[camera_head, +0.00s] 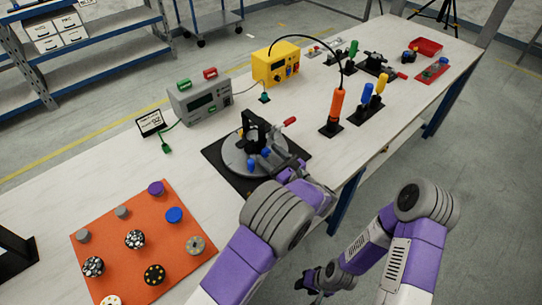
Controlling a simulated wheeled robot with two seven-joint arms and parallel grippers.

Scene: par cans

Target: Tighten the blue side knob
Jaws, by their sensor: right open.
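A black fixture (258,128) stands on a round grey plate (233,157) on a black mat, near the middle of the table. Two small blue parts show on it: a blue knob (251,165) at the front left and another blue knob (266,153) a little to the right. Which one is the side knob I cannot tell. My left gripper (274,162) is at the right front of the plate, close to the right blue knob. Its fingers are small and dark, so contact and opening are unclear. My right gripper (309,282) is open and empty, low beside the table.
An orange upright tool (336,107) and blue and yellow handles (366,96) stand to the right. Grey (200,98) and yellow (277,63) boxes stand behind. An orange mat (120,245) with several knobs lies front left.

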